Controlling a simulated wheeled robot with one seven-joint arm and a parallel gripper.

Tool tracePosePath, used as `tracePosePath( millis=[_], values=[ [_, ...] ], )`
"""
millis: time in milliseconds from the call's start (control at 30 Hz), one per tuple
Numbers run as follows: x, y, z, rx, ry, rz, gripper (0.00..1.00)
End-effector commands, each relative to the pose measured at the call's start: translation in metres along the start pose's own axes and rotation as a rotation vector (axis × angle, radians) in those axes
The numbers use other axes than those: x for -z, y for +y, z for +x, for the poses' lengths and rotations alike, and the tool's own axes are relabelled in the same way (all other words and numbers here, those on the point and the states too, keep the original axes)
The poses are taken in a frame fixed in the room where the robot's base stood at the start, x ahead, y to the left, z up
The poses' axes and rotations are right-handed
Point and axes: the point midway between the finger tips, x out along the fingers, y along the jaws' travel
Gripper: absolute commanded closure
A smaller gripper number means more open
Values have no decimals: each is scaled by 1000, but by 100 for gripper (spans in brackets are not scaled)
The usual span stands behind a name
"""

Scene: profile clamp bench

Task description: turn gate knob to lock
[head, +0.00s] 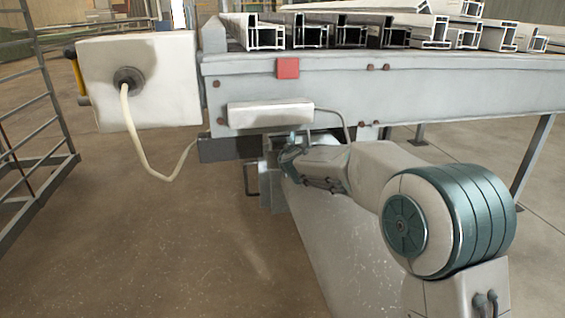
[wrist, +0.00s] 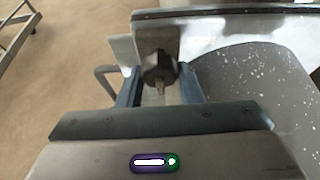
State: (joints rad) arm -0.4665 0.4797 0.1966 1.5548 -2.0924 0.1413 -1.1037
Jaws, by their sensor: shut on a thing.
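A dark, rounded knob (wrist: 158,66) with a pale pin or tab at its front shows in the wrist view, in front of a light metal plate (wrist: 158,28). My gripper (wrist: 160,84) is shut on the knob, one blue finger at each side of it. In the head view my gripper (head: 287,158) reaches under the left end of the bench. The knob is hidden there behind my gripper and the bench parts, and I cannot tell its turn angle.
The grey bench beam (head: 440,85) carries several white profiles (head: 345,35) above my arm. A white box (head: 270,115) hangs on its front. A cable (head: 140,155) loops from the white cabinet (head: 150,75) at left. A rail frame (head: 40,160) stands far left. Floor between is clear.

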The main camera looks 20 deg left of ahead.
Motion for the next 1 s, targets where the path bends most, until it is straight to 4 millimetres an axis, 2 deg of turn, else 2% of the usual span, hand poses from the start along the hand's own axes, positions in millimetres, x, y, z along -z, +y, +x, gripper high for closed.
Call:
tracePosePath(
  millis=[533, 567, 600, 633, 1000],
  values=[
    [0, 0, 0, -9, 1, 25, 90],
    [0, 0, 0, -9, 1, 25, 65],
    [0, 0, 0, -9, 1, 25, 54],
    [0, 0, 0, -9, 1, 25, 47],
    [0, 0, 0, -9, 0, 24, 47]
  ],
)
